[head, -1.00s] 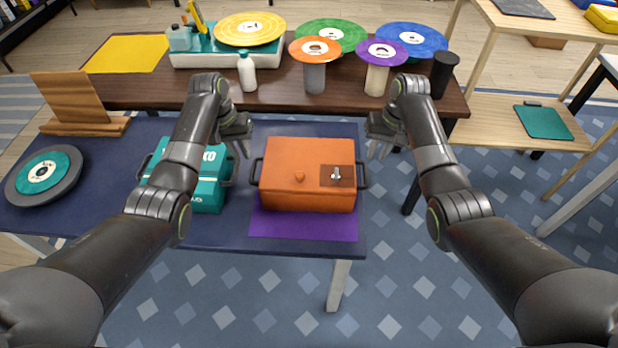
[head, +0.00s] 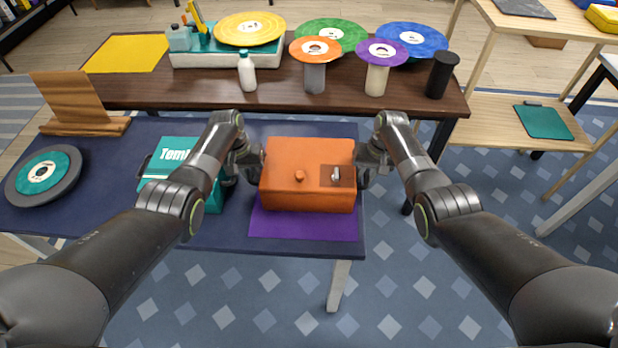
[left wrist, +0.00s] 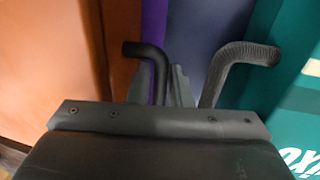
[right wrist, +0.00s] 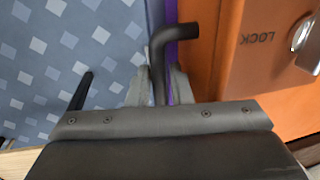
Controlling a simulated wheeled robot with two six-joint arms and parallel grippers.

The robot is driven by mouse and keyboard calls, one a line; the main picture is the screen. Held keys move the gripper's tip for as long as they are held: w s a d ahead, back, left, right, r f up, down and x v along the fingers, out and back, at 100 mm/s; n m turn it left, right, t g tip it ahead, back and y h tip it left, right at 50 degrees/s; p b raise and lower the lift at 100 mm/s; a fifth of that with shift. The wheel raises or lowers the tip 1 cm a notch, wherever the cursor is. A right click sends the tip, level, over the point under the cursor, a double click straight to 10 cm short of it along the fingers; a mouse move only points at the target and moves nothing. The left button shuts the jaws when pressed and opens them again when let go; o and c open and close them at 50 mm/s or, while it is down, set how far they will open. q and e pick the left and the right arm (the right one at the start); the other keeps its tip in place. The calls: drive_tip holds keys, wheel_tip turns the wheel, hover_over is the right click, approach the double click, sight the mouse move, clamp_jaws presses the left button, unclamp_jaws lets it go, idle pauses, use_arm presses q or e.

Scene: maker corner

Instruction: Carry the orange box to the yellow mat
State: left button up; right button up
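The orange box (head: 308,190) rests on a purple mat (head: 300,228) at the right end of the near table. Its lid has a small knob and a lock plate. The yellow mat (head: 125,53) lies bare at the far left of the brown table. My left gripper (left wrist: 162,85) is at the box's left black handle (left wrist: 145,50), its fingers on either side. My right gripper (right wrist: 160,85) is likewise around the right handle (right wrist: 174,35). Both look open, with slim gaps beside the handles. In the head view the fingers are largely hidden.
A teal box (head: 170,148) stands close left of my left gripper; its handle (left wrist: 245,55) is near the fingers. A grey disc (head: 45,175) and wooden stand (head: 75,100) are further left. The brown table (head: 150,90) holds a white bottle (head: 247,72), coloured discs and a black cylinder (head: 442,74).

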use_arm(q)
clamp_jaws()
use_arm(e)
clamp_jaws()
idle(1.1)
drive_tip(key=shift+r, duration=0.1)
